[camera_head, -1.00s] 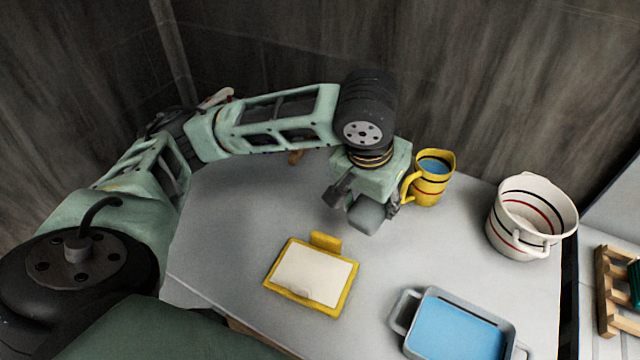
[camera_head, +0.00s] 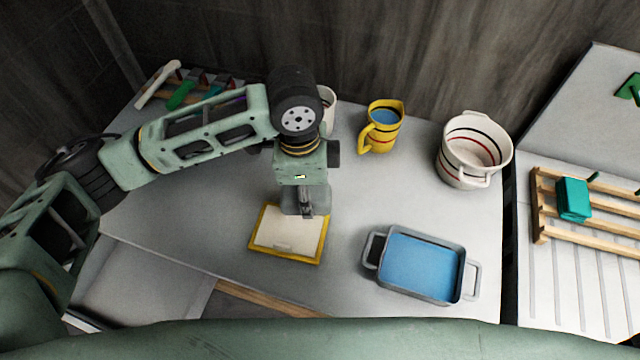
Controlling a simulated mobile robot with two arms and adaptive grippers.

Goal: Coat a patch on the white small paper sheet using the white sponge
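The white paper sheet (camera_head: 276,232) lies in a yellow-edged frame (camera_head: 291,258) on the grey table. A small faint mark shows near its lower edge. My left gripper (camera_head: 307,203) is above the far right part of the frame and hides that part. It points down, shut on a pale grey block, which looks like the white sponge (camera_head: 291,201) in shade. One dark finger is in front of the block; the other is hidden. I cannot tell whether the block touches the sheet. My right gripper is not in view.
A grey two-handled tray (camera_head: 374,250) of blue liquid stands right of the sheet. Behind are a yellow jug (camera_head: 383,128), a striped white bucket (camera_head: 473,150) and a partly hidden white cup (camera_head: 328,104). A wooden rack (camera_head: 585,205) with a teal block (camera_head: 573,199) is at right.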

